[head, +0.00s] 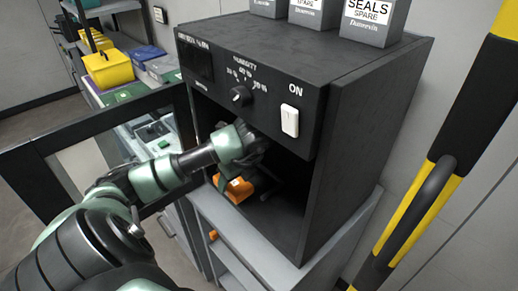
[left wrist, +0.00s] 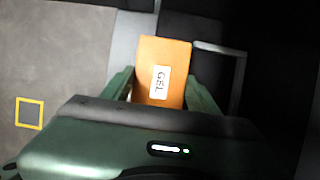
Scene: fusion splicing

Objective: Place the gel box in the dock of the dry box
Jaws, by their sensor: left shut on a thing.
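The dry box (head: 330,120) is a black cabinet with its door (head: 95,135) swung open to the left. My left arm reaches in through the open front. The gel box (head: 237,189) is orange and shows low inside the cabinet, just below my left gripper (head: 250,165). In the left wrist view the gel box (left wrist: 162,70), labelled GEL, sits between the two green fingers of my left gripper (left wrist: 160,92), which is shut on it. A thin grey frame (left wrist: 225,52) lies beside the box; I cannot tell whether it is the dock. My right gripper is not in view.
The dry box stands on a grey stand (head: 240,245). A yellow and black bar (head: 440,150) rises at the right. A shelf with a yellow bin (head: 108,68) stands at the back left.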

